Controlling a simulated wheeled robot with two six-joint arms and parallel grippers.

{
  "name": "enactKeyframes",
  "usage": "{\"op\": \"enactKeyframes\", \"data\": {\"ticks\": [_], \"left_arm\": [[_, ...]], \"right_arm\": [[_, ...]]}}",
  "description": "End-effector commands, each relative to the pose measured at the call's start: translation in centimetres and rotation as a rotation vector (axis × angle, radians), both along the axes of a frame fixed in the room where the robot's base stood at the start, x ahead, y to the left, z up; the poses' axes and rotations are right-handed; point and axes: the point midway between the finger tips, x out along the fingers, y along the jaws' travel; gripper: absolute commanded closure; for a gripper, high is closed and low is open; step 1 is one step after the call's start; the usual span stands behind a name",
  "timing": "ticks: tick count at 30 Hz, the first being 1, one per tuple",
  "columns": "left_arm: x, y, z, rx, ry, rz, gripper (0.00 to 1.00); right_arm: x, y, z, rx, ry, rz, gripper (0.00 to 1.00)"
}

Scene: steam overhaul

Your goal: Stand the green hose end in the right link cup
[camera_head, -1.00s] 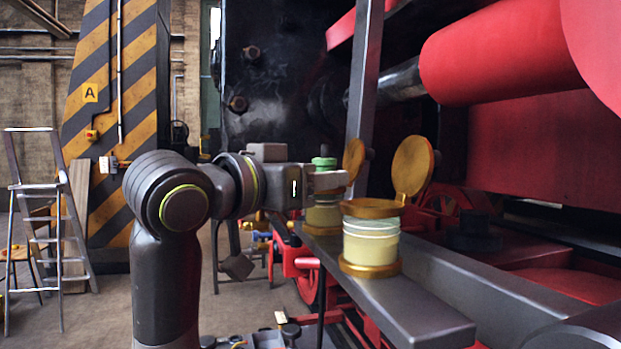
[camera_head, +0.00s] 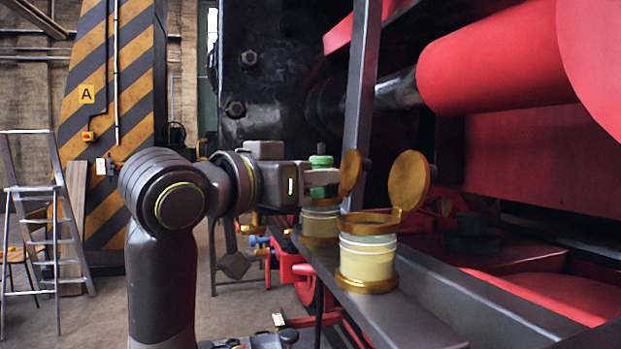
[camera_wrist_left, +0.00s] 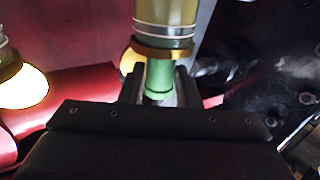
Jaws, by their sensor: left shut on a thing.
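The green hose end (camera_head: 321,190) is upright at the far cup (camera_head: 320,226), the left one of two pale cups with brass rims and open lids. My left gripper (camera_head: 322,178) is shut on it, just above the rim. In the left wrist view the hose end (camera_wrist_left: 158,80) is between the fingers (camera_wrist_left: 158,88), close to the cup's brass ring (camera_wrist_left: 165,48). I cannot tell whether its lower end is inside the cup or just above it. The nearer, right-hand cup (camera_head: 367,258) stands with its lid raised; its inside is hidden. My right gripper is not in view.
Both cups stand on a grey metal beam (camera_head: 400,320). A grey upright bar (camera_head: 362,100) rises behind them, and a large red cylinder (camera_head: 495,60) is at upper right. A stepladder (camera_head: 40,230) stands at the far left.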

Motion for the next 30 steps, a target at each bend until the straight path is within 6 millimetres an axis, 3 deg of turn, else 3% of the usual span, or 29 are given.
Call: {"op": "enactKeyframes", "data": {"ticks": [21, 30], "left_arm": [[0.0, 0.0, 5.5, -0.001, -0.001, 0.000, 1.00], [0.0, 0.0, 6.5, -0.001, -0.001, 0.000, 1.00]], "right_arm": [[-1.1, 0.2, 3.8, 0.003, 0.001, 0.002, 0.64], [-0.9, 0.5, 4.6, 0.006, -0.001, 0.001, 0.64]]}}
